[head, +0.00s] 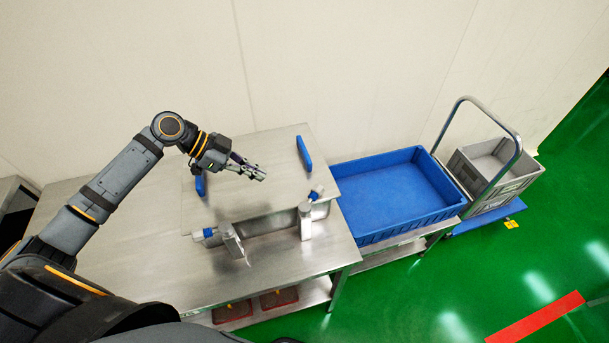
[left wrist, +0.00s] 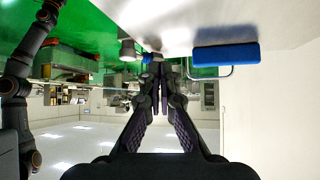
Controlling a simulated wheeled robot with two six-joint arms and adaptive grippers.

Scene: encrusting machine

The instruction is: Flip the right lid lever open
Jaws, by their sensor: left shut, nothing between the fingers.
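The right lid lever (head: 305,221) is a grey metal piece at the front right of the steel lid (head: 262,183). A blue-ended part (head: 316,193) sits just above it. The left lid lever (head: 233,241), also grey, stands at the front left beside another blue-ended part (head: 208,233). My left gripper (head: 262,174) is shut and empty above the lid, left of the right lever and apart from it. Its closed fingers also show in the left wrist view (left wrist: 152,78). In that view a small blue-and-grey part lies beyond the fingertips, partly hidden. My right gripper is not in view.
Blue handles stand on the lid at the right (head: 304,153) and left (head: 200,186). A blue tray (head: 402,224) is right of the steel table (head: 170,262). A cart with a grey crate (head: 467,178) stands farther right. The table's front left is clear.

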